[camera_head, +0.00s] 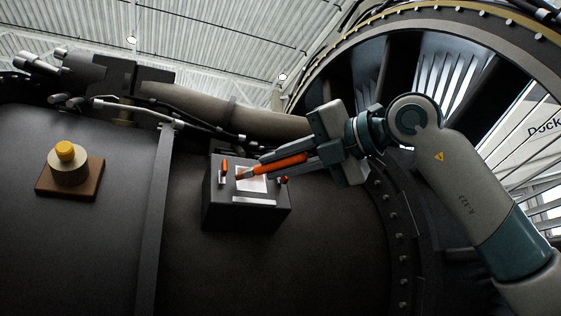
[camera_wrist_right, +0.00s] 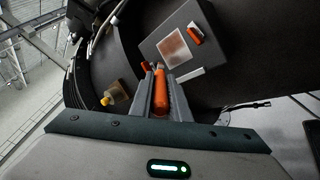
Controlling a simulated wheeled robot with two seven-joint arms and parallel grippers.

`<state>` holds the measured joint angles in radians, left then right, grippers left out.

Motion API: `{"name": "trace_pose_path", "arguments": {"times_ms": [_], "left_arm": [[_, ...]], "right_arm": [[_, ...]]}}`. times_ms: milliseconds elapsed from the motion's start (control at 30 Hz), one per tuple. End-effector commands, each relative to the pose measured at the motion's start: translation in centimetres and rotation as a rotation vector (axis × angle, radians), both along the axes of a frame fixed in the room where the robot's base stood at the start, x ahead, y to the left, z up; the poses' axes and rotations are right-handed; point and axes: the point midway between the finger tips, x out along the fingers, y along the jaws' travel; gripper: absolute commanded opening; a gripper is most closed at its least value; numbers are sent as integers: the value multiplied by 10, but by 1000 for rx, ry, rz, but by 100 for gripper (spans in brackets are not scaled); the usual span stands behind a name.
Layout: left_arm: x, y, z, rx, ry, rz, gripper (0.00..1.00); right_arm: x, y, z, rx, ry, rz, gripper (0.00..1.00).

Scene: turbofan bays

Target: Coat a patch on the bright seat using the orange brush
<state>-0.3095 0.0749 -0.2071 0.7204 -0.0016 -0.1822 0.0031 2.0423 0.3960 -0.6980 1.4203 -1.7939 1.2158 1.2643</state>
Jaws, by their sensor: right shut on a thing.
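The bright seat (camera_head: 252,185) is a pale square on top of a dark box (camera_head: 232,214). In the right wrist view the seat (camera_wrist_right: 168,56) has a reddish-brown, blotchy middle inside a pale rim. My right gripper (camera_head: 266,166) comes in from the right, shut on the orange brush (camera_head: 282,163), which lies lengthwise between the fingers. The brush's brown tip (camera_head: 242,174) is over the seat's upper left part; I cannot tell whether it touches. The right wrist view also shows the gripper (camera_wrist_right: 157,72) and the brush's handle (camera_wrist_right: 160,92). My left gripper is not in view.
An orange clamp-like piece (camera_head: 224,167) stands at the seat's left, another (camera_head: 284,180) at its right. A pale strip (camera_head: 254,199) lies in front. A yellow-topped pot (camera_head: 67,166) sits on a brown block (camera_head: 55,189) far left. Pipes (camera_head: 220,110) run behind.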

Motion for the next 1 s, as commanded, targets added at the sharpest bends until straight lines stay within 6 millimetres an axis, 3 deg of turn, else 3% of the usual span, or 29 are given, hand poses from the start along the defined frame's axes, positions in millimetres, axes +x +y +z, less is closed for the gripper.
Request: {"name": "trace_pose_path", "arguments": {"times_ms": [1000], "left_arm": [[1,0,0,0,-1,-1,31]], "right_arm": [[7,2,-3,-1,1,0,0]]}}
